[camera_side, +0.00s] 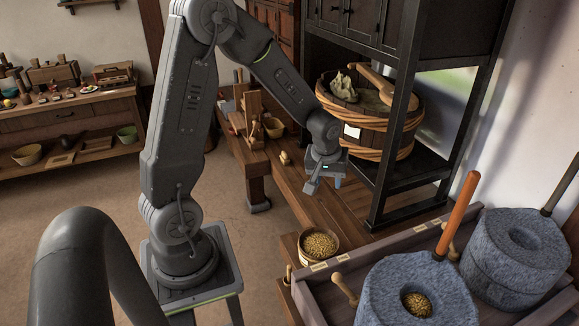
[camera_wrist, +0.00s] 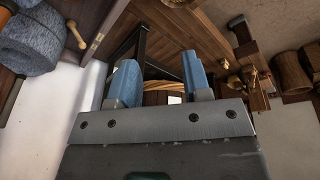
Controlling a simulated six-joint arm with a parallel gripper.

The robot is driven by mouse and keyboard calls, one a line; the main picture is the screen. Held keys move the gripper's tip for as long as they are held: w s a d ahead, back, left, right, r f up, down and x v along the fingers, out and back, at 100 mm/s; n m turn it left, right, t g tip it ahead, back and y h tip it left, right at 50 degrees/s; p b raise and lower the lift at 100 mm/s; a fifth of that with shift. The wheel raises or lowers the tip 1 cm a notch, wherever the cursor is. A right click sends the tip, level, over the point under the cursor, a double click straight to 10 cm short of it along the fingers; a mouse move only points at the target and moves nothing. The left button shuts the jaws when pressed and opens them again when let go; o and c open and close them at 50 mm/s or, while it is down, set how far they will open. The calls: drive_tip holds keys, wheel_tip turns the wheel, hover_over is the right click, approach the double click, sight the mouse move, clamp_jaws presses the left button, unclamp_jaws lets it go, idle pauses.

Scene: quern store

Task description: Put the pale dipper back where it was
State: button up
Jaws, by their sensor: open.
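My gripper (camera_side: 324,184) hangs above the wooden bench, in front of the large tub. It is open; in the wrist view its two blue fingers (camera_wrist: 158,84) stand apart with nothing between them. No thing is clearly recognisable as the pale dipper. A small pale wooden piece (camera_side: 285,158) lies on the bench left of my gripper, apart from it, too small to make out. A pale wooden peg-like handle (camera_side: 344,288) leans at the tray by the querns; it also shows in the wrist view (camera_wrist: 75,35).
The hooped tub (camera_side: 351,151) with a wooden paddle (camera_side: 379,81) stands inside a dark frame (camera_side: 393,130). A bowl of grain (camera_side: 320,246) sits at the bench's near end. Stone querns (camera_side: 416,292) are at right. Bench surface (camera_side: 290,195) beside my gripper is clear.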

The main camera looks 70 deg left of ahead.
drive_tip(key=s+d+r+m+t+h, duration=0.1)
drive_tip(key=s+d+r+m+t, duration=0.2)
drive_tip(key=s+d+r+m, duration=0.7)
drive_tip(key=s+d+r, duration=0.4)
drive_tip(key=s+r, duration=0.2)
drive_tip(key=r, duration=0.1)
drive_tip(key=shift+s+d+m+h, duration=0.15)
drive_tip(key=shift+m+h, duration=0.15)
